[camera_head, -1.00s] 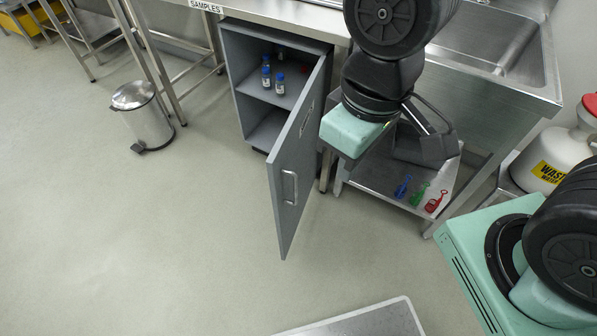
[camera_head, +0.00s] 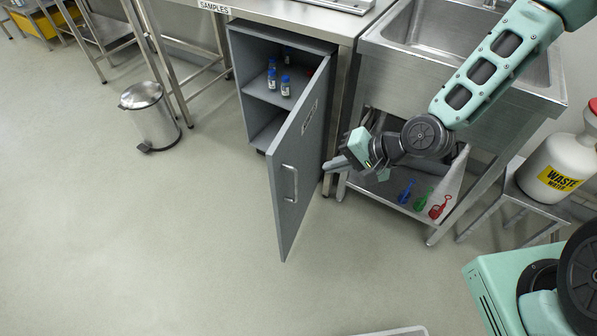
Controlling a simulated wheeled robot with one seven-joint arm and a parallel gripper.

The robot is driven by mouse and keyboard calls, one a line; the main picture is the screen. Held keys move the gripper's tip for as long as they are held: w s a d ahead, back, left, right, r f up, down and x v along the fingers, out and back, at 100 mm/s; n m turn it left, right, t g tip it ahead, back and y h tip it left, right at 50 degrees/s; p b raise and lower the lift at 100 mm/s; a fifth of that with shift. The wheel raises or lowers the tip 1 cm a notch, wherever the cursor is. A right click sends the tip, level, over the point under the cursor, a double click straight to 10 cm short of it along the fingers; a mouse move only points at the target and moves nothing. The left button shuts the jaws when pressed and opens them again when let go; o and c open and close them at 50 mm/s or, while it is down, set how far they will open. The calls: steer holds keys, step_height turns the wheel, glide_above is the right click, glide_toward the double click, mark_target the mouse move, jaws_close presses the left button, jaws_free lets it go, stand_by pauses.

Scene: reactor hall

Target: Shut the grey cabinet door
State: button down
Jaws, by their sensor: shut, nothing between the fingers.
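The grey cabinet (camera_head: 237,75) stands under the steel bench. Its door (camera_head: 297,160) is hinged on the right and stands wide open, swung out toward me. A metal handle (camera_head: 290,184) is on the door's face near its free edge. Blue-capped bottles (camera_head: 285,87) stand on the shelf inside. My gripper (camera_head: 335,164) is shut and empty. Its fingers point left, just right of the door in the picture. I cannot tell whether the fingertips touch the door.
The sink (camera_head: 390,70) stands right of the cabinet, with coloured tools (camera_head: 422,199) on its lower shelf. A white waste container (camera_head: 555,165) is at the right. A pedal bin (camera_head: 150,118) stands left. The floor before the door is clear.

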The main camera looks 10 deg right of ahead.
steer(key=x, duration=0.7)
steer(key=a+r+x, duration=0.1)
steer(key=x, duration=0.3)
steer(key=shift+w+a, duration=0.2)
steer(key=shift+w, duration=0.15)
steer(key=shift+w+a+f+p, duration=0.15)
steer(key=shift+w+a+p, duration=0.25)
steer(key=shift+a, duration=0.3)
steer(key=shift+a, duration=0.15)
